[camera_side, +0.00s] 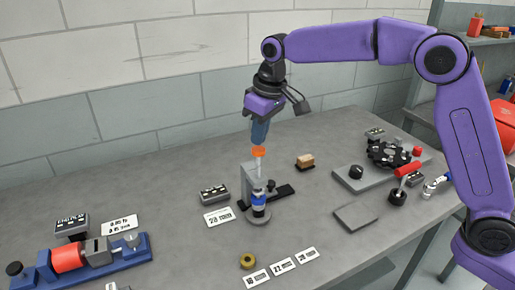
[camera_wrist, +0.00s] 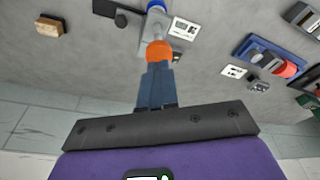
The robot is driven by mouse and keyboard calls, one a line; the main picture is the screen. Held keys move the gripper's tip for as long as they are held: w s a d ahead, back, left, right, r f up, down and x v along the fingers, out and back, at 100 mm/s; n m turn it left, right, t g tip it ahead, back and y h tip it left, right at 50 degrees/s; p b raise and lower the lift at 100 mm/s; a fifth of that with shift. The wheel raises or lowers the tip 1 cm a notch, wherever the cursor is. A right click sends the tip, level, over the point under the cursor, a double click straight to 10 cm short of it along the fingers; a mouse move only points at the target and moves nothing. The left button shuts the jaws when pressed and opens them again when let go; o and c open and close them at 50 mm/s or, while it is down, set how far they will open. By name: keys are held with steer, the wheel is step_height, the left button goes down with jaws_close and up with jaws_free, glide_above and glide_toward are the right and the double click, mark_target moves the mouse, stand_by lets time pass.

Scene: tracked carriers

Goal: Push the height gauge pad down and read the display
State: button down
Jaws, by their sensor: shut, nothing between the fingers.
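The height gauge (camera_side: 248,182) stands on the table, a grey upright on a dark base with a pale vertical rod. An orange pad (camera_side: 258,152) tops the rod; the pad also shows in the wrist view (camera_wrist: 159,50). A part with a blue band (camera_side: 259,200) sits below the rod. My gripper (camera_side: 259,142) points down with its blue fingers shut and empty, right above the pad. In the wrist view the fingertips (camera_wrist: 158,64) overlap the pad's edge; I cannot tell whether they touch. A small dark box (camera_side: 214,193), perhaps the display, stands left of the gauge; its reading is illegible.
A card reading 28 (camera_side: 219,217) lies before the dark box. A brass ring (camera_side: 247,261) and several number cards are in front. A tan block (camera_side: 305,161) lies behind right, a turntable fixture (camera_side: 388,153) farther right. A blue-based fixture (camera_side: 110,265) is at left.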

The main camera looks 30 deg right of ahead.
mark_target(258, 149)
steer(key=shift+f, duration=0.15)
steer(key=shift+f, duration=1.5)
steer(key=shift+r, duration=0.1)
steer(key=shift+r, duration=2.5)
steer(key=s+d+f+n, duration=0.2)
steer(key=s+d, duration=0.5)
steer(key=s, duration=0.5)
steer(key=s+d+f+n+g, duration=0.1)
steer(key=s+d, duration=0.5)
steer(key=s, duration=0.7)
steer(key=s+d+f+n, duration=0.3)
steer(key=s+d+f, duration=0.2)
steer(key=s, duration=0.8)
steer(key=d, duration=0.2)
steer(key=shift+d+f+n+g+h, duration=0.2)
steer(key=shift+d+n+g+h, duration=0.1)
steer(key=shift+g, duration=0.1)
